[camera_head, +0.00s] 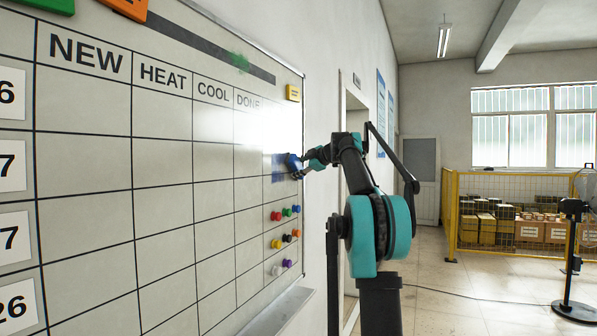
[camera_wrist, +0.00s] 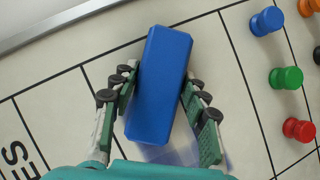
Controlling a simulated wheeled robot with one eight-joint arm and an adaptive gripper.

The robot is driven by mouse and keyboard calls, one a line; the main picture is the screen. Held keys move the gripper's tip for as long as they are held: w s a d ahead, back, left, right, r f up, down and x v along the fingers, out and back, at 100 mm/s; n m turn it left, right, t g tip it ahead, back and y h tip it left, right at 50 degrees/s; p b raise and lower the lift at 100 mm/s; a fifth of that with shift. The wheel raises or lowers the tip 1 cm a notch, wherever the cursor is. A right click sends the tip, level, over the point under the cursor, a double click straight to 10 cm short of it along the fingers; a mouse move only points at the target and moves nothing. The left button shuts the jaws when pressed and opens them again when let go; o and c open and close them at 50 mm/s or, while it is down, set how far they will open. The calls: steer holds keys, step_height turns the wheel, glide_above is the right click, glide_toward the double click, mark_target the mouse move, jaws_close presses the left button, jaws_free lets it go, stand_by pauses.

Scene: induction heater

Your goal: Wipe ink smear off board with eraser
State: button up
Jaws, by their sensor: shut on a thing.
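A blue block-shaped eraser (camera_wrist: 160,85) is held between the two fingers of my gripper (camera_wrist: 163,100) in the wrist view. In the head view the eraser (camera_head: 292,162) is at the right side of the whiteboard (camera_head: 160,160), close to its face; I cannot tell if it touches. My gripper (camera_head: 302,168) is shut on it from the right. A faint blue smear (camera_wrist: 172,155) shows on the board below the eraser in the wrist view, and a blue patch (camera_head: 278,166) shows left of it in the head view.
Several coloured magnets (camera_head: 286,212) sit on the board below the eraser; blue (camera_wrist: 266,21), green (camera_wrist: 285,77) and red (camera_wrist: 299,129) ones are right of it in the wrist view. A yellow tag (camera_head: 293,92) is above. A tray (camera_head: 275,313) juts from the bottom edge.

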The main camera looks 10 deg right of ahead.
mark_target(297, 161)
steer(key=shift+s+a, duration=1.05)
steer(key=shift+s, duration=0.35)
steer(key=shift+s+a, duration=1.1)
steer(key=shift+s, duration=0.3)
steer(key=shift+s+a, duration=1.05)
steer(key=shift+s, duration=0.35)
steer(key=shift+s+a, duration=0.55)
steer(key=shift+s, duration=0.3)
steer(key=shift+s+a, duration=0.55)
steer(key=shift+s, duration=0.25)
steer(key=shift+s+a, duration=0.55)
steer(key=shift+s, duration=0.3)
steer(key=shift+c, duration=0.2)
steer(key=shift+r, duration=1.05)
steer(key=shift+w+d, duration=0.65)
steer(key=shift+w, duration=0.3)
steer(key=shift+w+d, duration=0.65)
steer(key=shift+w, duration=0.35)
steer(key=shift+w+d, duration=0.65)
steer(key=shift+w, duration=0.3)
steer(key=shift+w+d, duration=1.05)
steer(key=shift+w, duration=0.25)
steer(key=shift+w+d, duration=1)
steer(key=shift+w, duration=0.25)
steer(key=shift+w+d, duration=0.45)
steer(key=shift+w, duration=0.3)
steer(key=shift+w+d, duration=0.45)
steer(key=shift+w, duration=0.25)
